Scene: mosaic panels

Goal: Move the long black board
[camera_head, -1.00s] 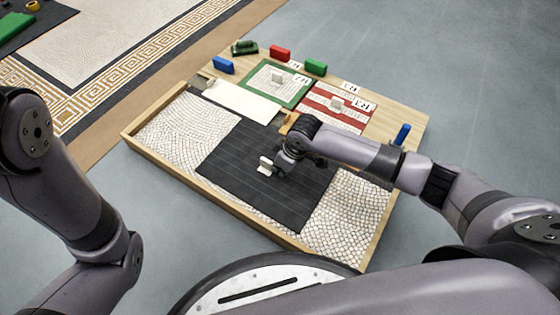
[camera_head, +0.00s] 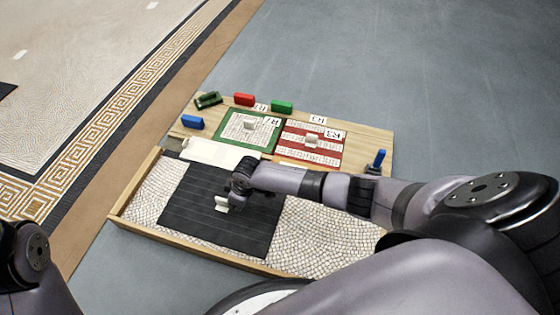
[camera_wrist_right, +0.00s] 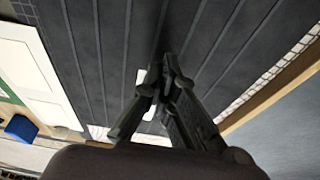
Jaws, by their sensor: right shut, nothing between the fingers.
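The long black board (camera_head: 195,215) is a dark ribbed panel lying in the wooden tray, over the pale cobbled mosaic. A small white handle (camera_head: 222,204) stands on it. My right gripper (camera_head: 231,199) is shut and empty, low over the board beside the handle. In the right wrist view the board (camera_wrist_right: 105,60) fills the middle, the fingers (camera_wrist_right: 168,80) are together, and part of the handle (camera_wrist_right: 151,104) shows behind them. I cannot tell whether the fingers touch the handle. My left gripper is out of view.
The tray has a raised wooden rim (camera_head: 190,247). Behind the board lie a white panel (camera_head: 210,153), a green-bordered panel (camera_head: 236,137) and a red-striped panel (camera_head: 325,156). Blue (camera_head: 193,122), red (camera_head: 244,99) and green (camera_head: 281,106) blocks stand behind. Mosaic lies bare right of the board (camera_head: 320,235).

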